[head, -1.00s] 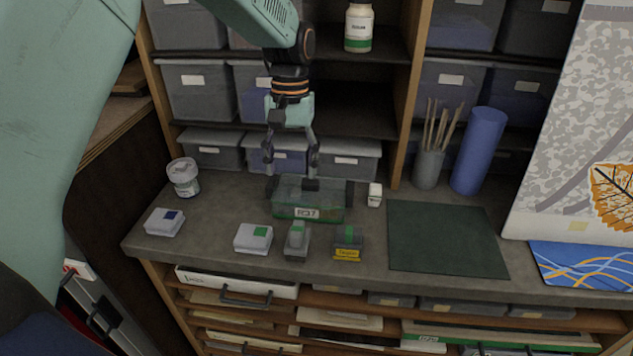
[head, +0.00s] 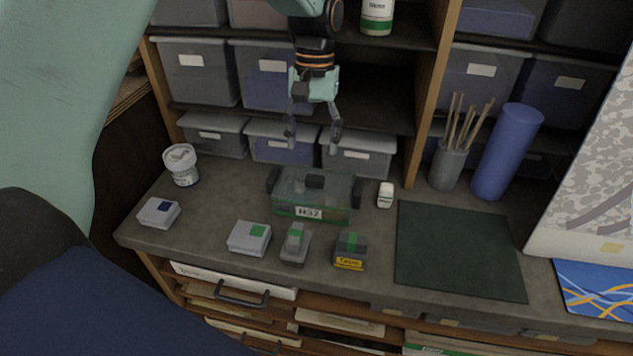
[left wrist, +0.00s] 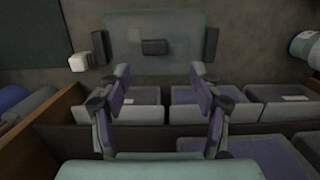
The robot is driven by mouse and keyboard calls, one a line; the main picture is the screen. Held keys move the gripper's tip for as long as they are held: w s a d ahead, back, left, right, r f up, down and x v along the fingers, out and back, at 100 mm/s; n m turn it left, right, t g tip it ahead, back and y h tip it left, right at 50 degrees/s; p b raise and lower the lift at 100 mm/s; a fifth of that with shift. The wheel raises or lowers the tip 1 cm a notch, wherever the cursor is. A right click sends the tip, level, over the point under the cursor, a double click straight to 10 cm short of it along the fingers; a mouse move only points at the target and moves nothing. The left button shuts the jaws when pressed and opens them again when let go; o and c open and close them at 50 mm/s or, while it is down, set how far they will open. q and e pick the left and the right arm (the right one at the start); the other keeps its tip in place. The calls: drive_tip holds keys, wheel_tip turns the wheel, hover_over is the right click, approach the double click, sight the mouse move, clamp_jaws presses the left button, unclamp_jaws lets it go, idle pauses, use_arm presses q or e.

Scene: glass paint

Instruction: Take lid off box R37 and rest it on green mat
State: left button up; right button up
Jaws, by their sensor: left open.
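The box (head: 345,213), a clear green-tinted container with a label that looks like R37, stands on the grey counter. Its lid (head: 290,183) is on it, with a dark handle block in the middle and dark clips at both sides. The lid (left wrist: 180,60) also shows in the left wrist view. My left gripper (head: 313,147) is open and empty above and behind the lid, with its fingers pointing down. In the left wrist view its fingers (left wrist: 160,75) are spread, apart from the handle. The green mat (head: 455,250) lies bare to the right. My right gripper is not seen.
A small white bottle (head: 385,195) stands just right of the box. Small blocks (head: 250,238) and a yellow-labelled block (head: 350,251) lie in front. A white jar (head: 181,165) is at left. Shelf bins (head: 358,152) stand close behind. A brush cup (head: 447,167) and blue roll (head: 505,150) stand behind the mat.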

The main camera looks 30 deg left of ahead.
sight(315, 178)
use_arm(q)
drive_tip(key=f, duration=0.2)
drive_tip(key=f+p, duration=0.1)
drive_tip(key=f, duration=0.1)
drive_tip(key=s+d+f, duration=0.1)
drive_tip(key=f, duration=0.1)
drive_tip(key=shift+f, duration=0.1)
drive_tip(key=shift+s+f, duration=0.1)
drive_tip(key=shift+f, duration=0.35)
drive_tip(key=shift+d, duration=0.1)
drive_tip(key=shift+c, duration=1.4)
drive_tip(key=c, duration=1)
wheel_tip(315, 178, up, 10)
drive_tip(key=shift+r+b, duration=0.1)
drive_tip(key=shift+b, duration=0.35)
